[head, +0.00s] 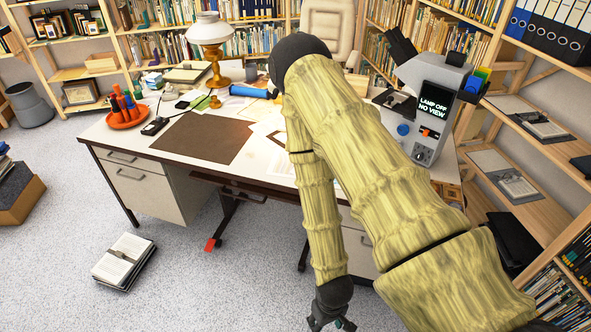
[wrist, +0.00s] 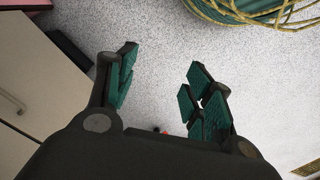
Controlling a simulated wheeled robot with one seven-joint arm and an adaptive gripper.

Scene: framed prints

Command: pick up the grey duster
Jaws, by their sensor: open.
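I cannot make out a grey duster in either view. My gripper (head: 332,322) hangs low at the bottom of the head view, in front of the desk and over the grey speckled floor. In the wrist view my gripper (wrist: 160,72) is open, its green-padded fingers wide apart, with only bare floor (wrist: 155,85) between the tips.
A white drawer unit (wrist: 35,75) stands left of the fingers in the wrist view. A coil of yellow-green cord (wrist: 255,12) lies at the top right. A stack of papers (head: 124,262) lies on the floor at left.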

